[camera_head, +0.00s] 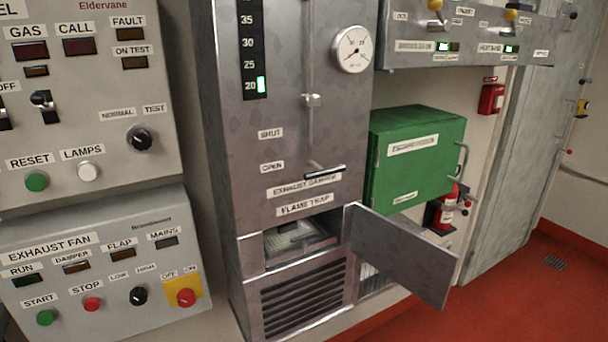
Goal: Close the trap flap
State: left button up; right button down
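The trap flap (402,255) is a flat grey metal door below the "FLAME TRAP" label (304,205) on the tall metal cabinet (290,110). It stands open, hinged at the right side of the opening and swung out to the right. Inside the opening (298,238) a light grey, mesh-like insert shows. Neither of my grippers is in the head view.
A damper lever (325,172) sticks out above the opening, by the "OPEN" label. A vent grille (302,300) is below it. Control panels (90,260) stand at the left. A green box (415,160) and a fire extinguisher (444,208) are behind the flap. Red floor (510,300) is clear at right.

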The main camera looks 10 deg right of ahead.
aim_at(427, 269)
jog(key=l+u, duration=0.1)
jog(key=u, duration=0.3)
jog(key=l+u, duration=0.15)
jog(key=u, duration=0.25)
jog(key=l+u, duration=0.3)
jog(key=l, duration=0.45)
jog(key=l+u, duration=0.3)
jog(key=l, duration=0.5)
jog(key=k+l+u, duration=0.25)
jog(key=l, duration=1)
jog(key=k+l, duration=0.15)
jog(key=l, duration=0.45)
jog(key=k+u, duration=0.2)
jog(key=k+l, duration=0.05)
